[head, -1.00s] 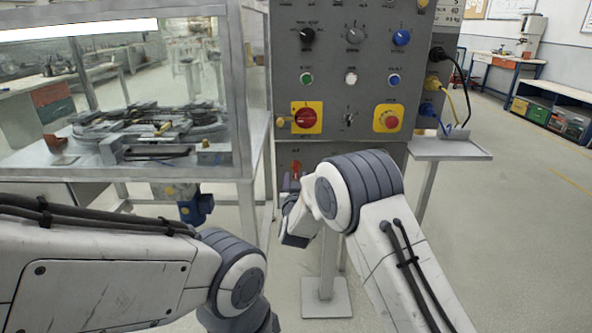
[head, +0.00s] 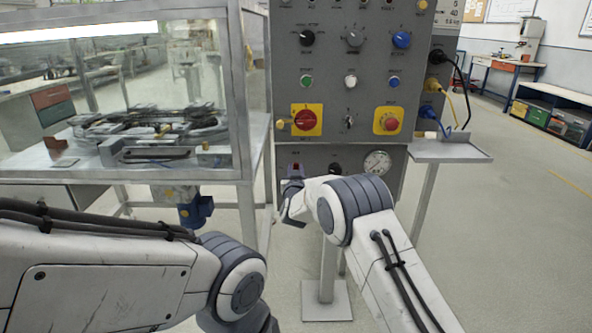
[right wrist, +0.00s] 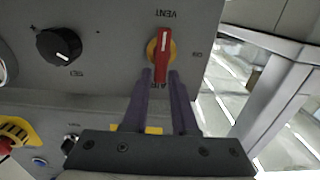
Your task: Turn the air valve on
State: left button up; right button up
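The air valve has a red lever on a yellow base. It is at the lower left of the grey panel in the head view (head: 296,167), partly hidden by my right gripper. In the right wrist view, the red lever (right wrist: 163,55) lies along the finger direction, with inverted VENT lettering beyond it. My right gripper (right wrist: 162,76) is open, its two purple fingers reaching toward the panel. The lever's near end shows between the fingertips, with a gap at each side; I cannot tell whether they touch. My left arm (head: 110,262) is at the lower left, its gripper out of frame.
The grey panel (head: 330,72) carries several knobs, buttons, a red-and-yellow rotary switch (head: 306,119) and a red emergency button (head: 391,124). A pressure gauge (head: 377,163) and black knob (right wrist: 60,45) are near the valve. A glass-walled cabinet (head: 242,160) stands left.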

grip_shut()
jog(key=shift+d+f+m+b, duration=0.15)
jog(key=shift+d+m+b, duration=0.1)
jog(key=shift+m+b, duration=0.7)
jog(key=shift+d+f+m+b, duration=0.35)
jog(key=shift+f+m+b, duration=0.05)
jog(key=shift+m+b, duration=2.4)
jog(key=shift+d+f+m+b, duration=0.3)
jog(key=shift+f+m+b, duration=0.05)
jog(key=shift+m+b, duration=2.4)
jog(key=shift+d+f+m+b, duration=0.4)
jog(key=shift+m+b, duration=2.1)
jog(key=shift+b, duration=0.5)
